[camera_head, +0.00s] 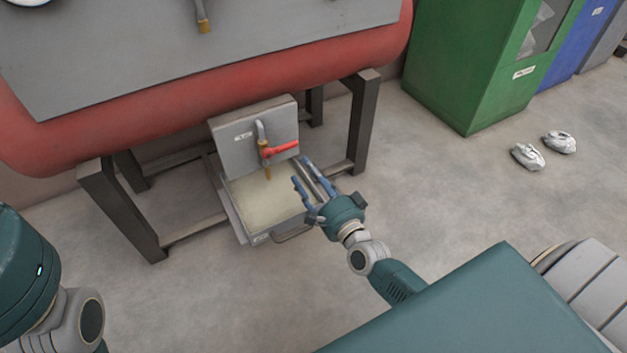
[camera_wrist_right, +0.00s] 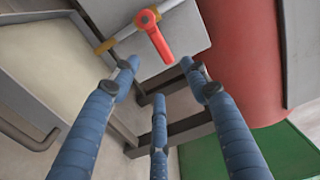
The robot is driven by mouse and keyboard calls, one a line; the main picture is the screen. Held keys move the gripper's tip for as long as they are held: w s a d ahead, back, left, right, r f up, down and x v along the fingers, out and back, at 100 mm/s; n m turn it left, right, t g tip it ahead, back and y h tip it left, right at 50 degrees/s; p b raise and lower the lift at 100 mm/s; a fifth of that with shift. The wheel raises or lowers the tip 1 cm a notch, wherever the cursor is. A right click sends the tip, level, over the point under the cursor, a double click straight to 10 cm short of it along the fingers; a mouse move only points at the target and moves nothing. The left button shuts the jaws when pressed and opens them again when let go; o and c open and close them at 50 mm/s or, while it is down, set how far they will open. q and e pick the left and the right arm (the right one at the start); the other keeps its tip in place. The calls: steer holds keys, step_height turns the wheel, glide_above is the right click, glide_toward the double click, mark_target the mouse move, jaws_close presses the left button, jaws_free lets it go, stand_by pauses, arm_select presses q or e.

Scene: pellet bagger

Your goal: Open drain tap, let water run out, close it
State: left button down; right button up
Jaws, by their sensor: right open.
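The drain tap (camera_head: 266,152) has a brass body and a red lever handle (camera_head: 283,147), mounted on a grey plate (camera_head: 231,146) under the red tank. The lever points to the right, sideways to the downward spout. A shallow metal tray (camera_head: 240,226) with pale contents stands below the tap. No water stream shows. My right gripper (camera_head: 300,172) is open and empty, just below and right of the lever, apart from it. In the right wrist view its blue fingers are spread, with the red lever (camera_wrist_right: 155,38) ahead of them. My left gripper is out of view; only part of my left arm shows.
The red tank (camera_head: 190,95) stands on dark metal legs (camera_head: 362,122) beside the tap. Green (camera_head: 465,70) and blue (camera_head: 585,45) cabinets stand at the back right. Two silvery crumpled items (camera_head: 527,156) lie on the floor. The floor on the right is otherwise open.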

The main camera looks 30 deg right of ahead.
steer(key=s, duration=0.2)
steer(key=shift+s, duration=0.35)
